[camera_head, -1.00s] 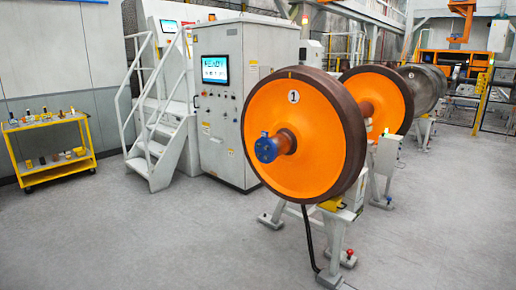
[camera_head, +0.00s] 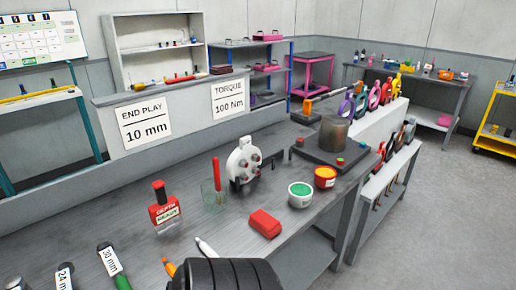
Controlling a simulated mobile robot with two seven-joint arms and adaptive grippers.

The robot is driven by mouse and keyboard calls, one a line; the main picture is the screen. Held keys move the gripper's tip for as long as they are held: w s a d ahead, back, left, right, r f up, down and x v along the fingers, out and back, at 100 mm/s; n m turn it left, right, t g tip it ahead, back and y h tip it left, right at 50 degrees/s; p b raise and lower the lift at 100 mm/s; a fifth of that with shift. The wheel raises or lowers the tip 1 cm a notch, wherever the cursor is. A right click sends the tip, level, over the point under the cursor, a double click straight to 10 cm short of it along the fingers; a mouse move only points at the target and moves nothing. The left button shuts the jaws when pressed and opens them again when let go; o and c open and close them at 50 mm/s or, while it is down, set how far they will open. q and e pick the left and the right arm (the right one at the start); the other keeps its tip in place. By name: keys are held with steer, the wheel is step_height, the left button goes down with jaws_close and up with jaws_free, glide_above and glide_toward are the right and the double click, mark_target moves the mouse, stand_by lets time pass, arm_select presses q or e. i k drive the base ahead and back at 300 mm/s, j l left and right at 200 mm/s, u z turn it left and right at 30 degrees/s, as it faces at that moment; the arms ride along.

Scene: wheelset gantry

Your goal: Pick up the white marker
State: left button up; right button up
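A white marker (camera_head: 206,247) lies on the grey workbench (camera_head: 330,215) near the bottom edge of the picture. Its dark tip points up and left, and a black ribbed rounded shape at the bottom edge hides its lower end. An orange pen-like thing (camera_head: 169,267) lies just left of it, also partly hidden. A red marker (camera_head: 216,173) stands in a clear glass (camera_head: 213,199) further back.
Bare bench lies between the red block and the tubs.

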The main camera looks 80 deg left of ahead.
mark_target(209, 253)
steer(key=u, duration=2.85)
steer(key=i+l, duration=0.1)
steer(key=l, duration=0.45)
steer(key=i+l, duration=0.1)
steer(key=l, duration=0.4)
steer(key=l+u, duration=0.95)
steer(key=u, duration=0.15)
